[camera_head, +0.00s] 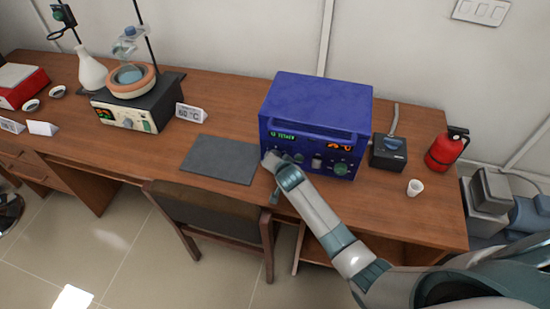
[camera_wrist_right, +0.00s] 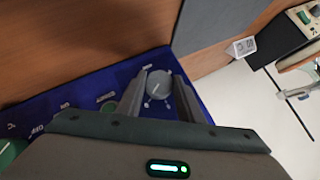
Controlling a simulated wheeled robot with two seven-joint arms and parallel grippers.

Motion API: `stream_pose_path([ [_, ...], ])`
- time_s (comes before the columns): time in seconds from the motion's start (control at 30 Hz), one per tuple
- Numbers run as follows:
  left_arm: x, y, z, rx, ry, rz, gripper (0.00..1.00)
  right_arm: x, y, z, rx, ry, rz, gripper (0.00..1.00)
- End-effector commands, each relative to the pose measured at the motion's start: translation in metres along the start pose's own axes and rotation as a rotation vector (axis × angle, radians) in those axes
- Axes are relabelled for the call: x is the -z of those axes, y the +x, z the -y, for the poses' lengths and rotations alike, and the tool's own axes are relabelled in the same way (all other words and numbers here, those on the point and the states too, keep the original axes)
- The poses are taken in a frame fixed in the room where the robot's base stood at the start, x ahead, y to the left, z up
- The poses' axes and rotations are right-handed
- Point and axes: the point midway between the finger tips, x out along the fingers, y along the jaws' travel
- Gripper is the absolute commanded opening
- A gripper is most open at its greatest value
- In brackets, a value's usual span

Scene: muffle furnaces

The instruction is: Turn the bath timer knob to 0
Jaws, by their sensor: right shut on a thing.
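A blue box-shaped device (camera_head: 315,105) with lit displays and a row of controls low on its front stands on the wooden desk. My right gripper (camera_head: 277,163) is at the lower left corner of that front and covers the controls there. In the right wrist view, a round grey knob (camera_wrist_right: 159,84) with a pale pointer line sits on the blue panel (camera_wrist_right: 90,88). The fingers of my right gripper (camera_wrist_right: 160,80) are shut on this knob, one on each side. The markings around it are too small to read. My left gripper is not in view.
A black box (camera_head: 388,152), a white cup (camera_head: 415,187) and a red extinguisher (camera_head: 447,149) stand right of the device. A dark grey mat (camera_head: 220,159) lies to its left. A chair (camera_head: 215,215) is at the desk's front. A heater with glassware (camera_head: 130,109) stands further left.

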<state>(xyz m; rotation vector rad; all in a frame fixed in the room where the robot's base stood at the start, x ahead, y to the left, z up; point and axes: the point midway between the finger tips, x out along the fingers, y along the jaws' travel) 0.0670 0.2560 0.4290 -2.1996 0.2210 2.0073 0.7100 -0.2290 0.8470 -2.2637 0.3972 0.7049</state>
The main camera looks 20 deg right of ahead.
Motion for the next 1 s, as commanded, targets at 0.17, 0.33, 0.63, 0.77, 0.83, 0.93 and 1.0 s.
stream_pose_path([
  [0.17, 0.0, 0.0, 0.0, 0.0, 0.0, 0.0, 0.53, 0.001, 0.0, -0.002, -0.003, -0.002, -0.001, 0.11],
  [0.33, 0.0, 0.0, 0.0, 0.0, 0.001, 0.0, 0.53, 0.001, 0.0, -0.002, -0.003, -0.002, -0.002, 0.43],
  [0.63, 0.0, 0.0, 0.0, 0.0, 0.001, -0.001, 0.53, 0.001, 0.0, -0.001, -0.001, 0.0, -0.001, 0.53],
  [0.77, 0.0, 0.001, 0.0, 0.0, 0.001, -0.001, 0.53, 0.0, -0.001, -0.001, -0.001, 0.0, -0.001, 0.53],
  [0.83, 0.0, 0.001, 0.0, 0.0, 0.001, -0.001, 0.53, 0.0, -0.003, -0.001, 0.0, 0.0, -0.001, 0.53],
  [0.93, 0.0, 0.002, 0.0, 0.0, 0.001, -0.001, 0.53, 0.0, -0.007, 0.0, 0.0, 0.001, -0.001, 0.53],
  [1.0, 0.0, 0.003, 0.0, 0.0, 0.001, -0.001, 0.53, 0.0, -0.013, 0.0, 0.001, 0.002, -0.001, 0.53],
])
